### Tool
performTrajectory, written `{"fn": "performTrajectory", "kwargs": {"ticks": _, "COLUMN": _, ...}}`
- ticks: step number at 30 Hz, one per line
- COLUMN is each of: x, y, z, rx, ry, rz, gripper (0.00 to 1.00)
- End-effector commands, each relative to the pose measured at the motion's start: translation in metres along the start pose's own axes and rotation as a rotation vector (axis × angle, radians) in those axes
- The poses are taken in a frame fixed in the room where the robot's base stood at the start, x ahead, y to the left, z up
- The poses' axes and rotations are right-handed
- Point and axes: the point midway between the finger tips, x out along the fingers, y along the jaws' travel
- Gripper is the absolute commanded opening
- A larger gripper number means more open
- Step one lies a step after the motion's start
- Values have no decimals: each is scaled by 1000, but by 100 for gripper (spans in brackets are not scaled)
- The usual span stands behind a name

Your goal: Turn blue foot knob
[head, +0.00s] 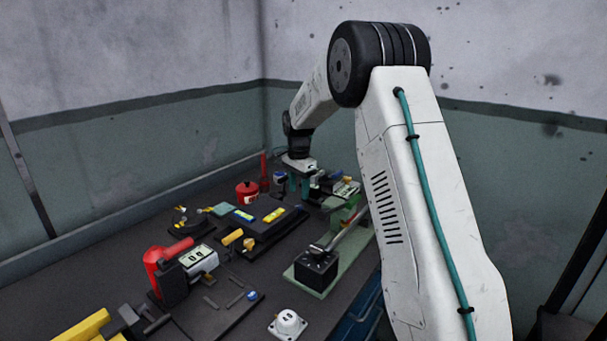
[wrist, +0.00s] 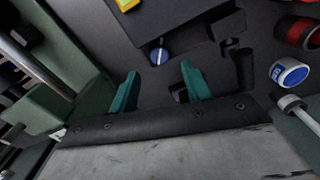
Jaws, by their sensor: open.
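A small round blue knob with a white stripe (wrist: 160,57) sits low beside a black block in the wrist view. I cannot pick it out in the head view. My gripper (wrist: 160,86) has two teal fingers, apart and empty. In the wrist view the knob lies just above the gap between the fingertips, and no finger touches it. In the head view my gripper (head: 299,184) points down at the back of the bench. Another small blue knob (head: 251,295) is on a dark plate near the front, far from my gripper.
A black block (wrist: 185,28) adjoins the knob. A blue-and-white cap (wrist: 288,72) and a red cylinder (wrist: 301,32) stand to the right. A green fixture (wrist: 62,45) stands at left. A white socket (head: 288,324) and a red bottle (head: 158,262) are at the front.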

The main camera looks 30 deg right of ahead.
Motion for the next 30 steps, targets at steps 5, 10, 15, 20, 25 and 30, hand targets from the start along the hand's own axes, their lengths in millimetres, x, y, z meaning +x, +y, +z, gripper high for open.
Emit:
{"fn": "performTrajectory", "kwargs": {"ticks": 5, "x": -34, "y": 7, "z": 8, "rx": -34, "ry": 3, "rz": -5, "gripper": 48}}
{"fn": "performTrajectory", "kwargs": {"ticks": 10, "x": -57, "y": 26, "z": 26, "rx": -117, "ry": 6, "rz": -11, "gripper": 48}}
{"fn": "performTrajectory", "kwargs": {"ticks": 15, "x": -78, "y": 46, "z": 43, "rx": -200, "ry": 9, "rz": -16, "gripper": 48}}
{"fn": "performTrajectory", "kwargs": {"ticks": 20, "x": -97, "y": 66, "z": 59, "rx": -279, "ry": 12, "rz": -22, "gripper": 48}}
{"fn": "performTrajectory", "kwargs": {"ticks": 25, "x": -115, "y": 90, "z": 76, "rx": -363, "ry": 17, "rz": -28, "gripper": 48}}
{"fn": "performTrajectory", "kwargs": {"ticks": 30, "x": -130, "y": 115, "z": 93, "rx": -449, "ry": 21, "rz": -33, "gripper": 48}}
